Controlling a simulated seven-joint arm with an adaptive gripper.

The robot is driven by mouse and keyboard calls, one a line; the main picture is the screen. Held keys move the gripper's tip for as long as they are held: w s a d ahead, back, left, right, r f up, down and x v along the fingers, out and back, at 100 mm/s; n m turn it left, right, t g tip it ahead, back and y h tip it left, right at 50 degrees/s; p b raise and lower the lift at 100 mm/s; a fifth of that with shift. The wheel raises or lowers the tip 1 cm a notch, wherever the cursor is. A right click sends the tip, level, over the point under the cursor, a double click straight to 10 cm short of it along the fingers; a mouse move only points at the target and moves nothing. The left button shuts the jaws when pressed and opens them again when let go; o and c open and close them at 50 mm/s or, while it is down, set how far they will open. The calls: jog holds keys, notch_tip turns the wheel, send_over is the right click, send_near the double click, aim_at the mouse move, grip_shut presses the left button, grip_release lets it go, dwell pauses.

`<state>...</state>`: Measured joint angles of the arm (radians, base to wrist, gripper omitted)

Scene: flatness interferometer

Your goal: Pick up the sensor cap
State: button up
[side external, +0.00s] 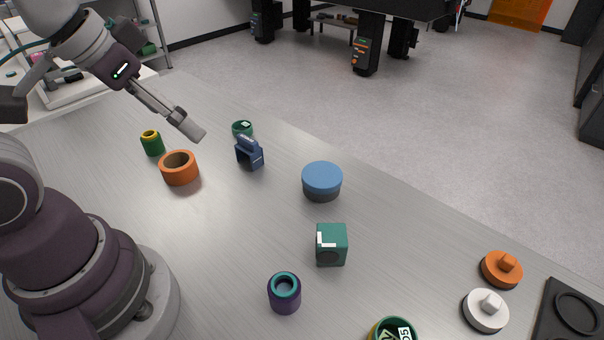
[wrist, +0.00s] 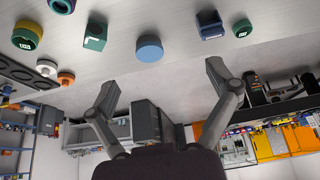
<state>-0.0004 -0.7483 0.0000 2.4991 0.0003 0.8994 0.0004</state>
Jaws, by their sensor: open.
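No label marks the sensor cap, so I cannot tell for sure which piece it is. One cap-like piece is a blue round lid on a dark grey base (side external: 322,178), standing mid-table; it also shows in the wrist view (wrist: 149,47). Two flat discs with square knobs, one orange (side external: 502,268) and one white (side external: 485,310), lie at the right of the side view; they show at the left of the wrist view. My gripper (side external: 190,128) is above the table, left of the blue lid. In the wrist view its fingers (wrist: 161,80) are spread with nothing between them.
Below my gripper are an orange ring (side external: 180,168), a green-yellow cylinder (side external: 152,143), a dark blue block (side external: 249,153) and a green ring (side external: 242,128). A green cube (side external: 331,245), a purple cylinder (side external: 285,293) and a dark plate (side external: 570,318) stand nearer. Bare table separates them.

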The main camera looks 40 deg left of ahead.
jog(key=w+a+f, duration=0.1)
jog(key=w+a, duration=0.2)
jog(key=w, duration=0.4)
jog(key=g, duration=0.1)
send_near(247, 138)
jog(key=w+f, duration=0.2)
jog(key=x, duration=0.6)
jog(key=s+x, duration=0.1)
jog(key=x, duration=0.3)
jog(key=shift+w+f, duration=0.1)
jog(key=shift+f, duration=0.2)
jog(key=c, duration=1)
